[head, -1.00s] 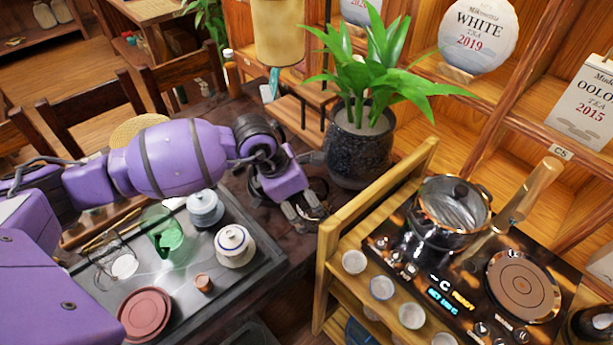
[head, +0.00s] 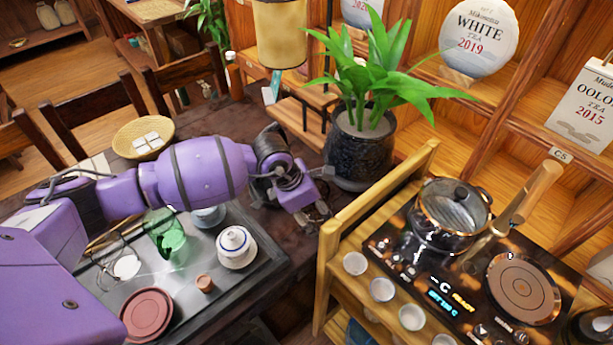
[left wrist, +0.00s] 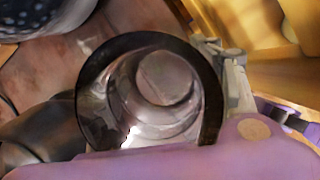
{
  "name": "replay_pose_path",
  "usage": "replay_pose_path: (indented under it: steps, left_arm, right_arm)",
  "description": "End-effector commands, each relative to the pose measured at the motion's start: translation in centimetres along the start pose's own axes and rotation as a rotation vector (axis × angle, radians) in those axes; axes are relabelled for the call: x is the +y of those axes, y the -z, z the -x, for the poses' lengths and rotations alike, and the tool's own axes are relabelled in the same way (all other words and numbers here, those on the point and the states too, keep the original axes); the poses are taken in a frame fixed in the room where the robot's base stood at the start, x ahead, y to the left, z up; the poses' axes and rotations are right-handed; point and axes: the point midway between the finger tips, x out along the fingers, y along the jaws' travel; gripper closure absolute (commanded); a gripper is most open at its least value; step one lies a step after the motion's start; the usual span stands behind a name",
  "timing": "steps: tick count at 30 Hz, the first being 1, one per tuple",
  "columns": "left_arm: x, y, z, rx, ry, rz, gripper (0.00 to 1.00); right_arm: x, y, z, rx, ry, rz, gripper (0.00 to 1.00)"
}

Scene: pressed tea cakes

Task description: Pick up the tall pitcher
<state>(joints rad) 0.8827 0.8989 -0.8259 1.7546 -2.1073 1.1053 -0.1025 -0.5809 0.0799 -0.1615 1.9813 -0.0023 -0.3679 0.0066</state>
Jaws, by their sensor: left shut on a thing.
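The tall pitcher (left wrist: 150,95) shows in the left wrist view as a clear vessel with a dark rim, seen from above into its mouth. My left gripper (head: 318,212) is shut on it near the table's right edge, by the plant pot. A grey finger shows against the pitcher's right side in the left wrist view. In the head view the pitcher is mostly hidden by the gripper and hard to make out. I cannot tell whether its base touches the table. My right gripper is not in view.
A dark plant pot (head: 358,152) stands just behind my left gripper. A wooden stand (head: 332,240) with a steel pot (head: 450,215) and several cups is right. A tray (head: 262,272) at left holds a green glass vessel (head: 168,238), a white lidded jar (head: 237,248) and a red dish (head: 146,312).

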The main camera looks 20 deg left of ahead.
Motion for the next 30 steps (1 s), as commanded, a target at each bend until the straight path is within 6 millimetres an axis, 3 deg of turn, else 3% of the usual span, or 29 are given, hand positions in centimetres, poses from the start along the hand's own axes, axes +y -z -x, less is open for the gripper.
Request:
replay_pose_path:
  steps: [4,17,30]
  left_arm:
    - [0.1,-0.3,0.2,-0.004,-0.003,-0.002,0.76]
    - [0.2,-0.4,0.6,-0.004,-0.003,-0.002,0.76]
    - [0.5,-1.1,4.1,-0.005,-0.006,-0.002,0.76]
  right_arm:
    - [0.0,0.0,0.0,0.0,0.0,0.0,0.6]
    - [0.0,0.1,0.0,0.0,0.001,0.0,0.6]
    - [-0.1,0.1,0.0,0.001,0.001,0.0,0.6]
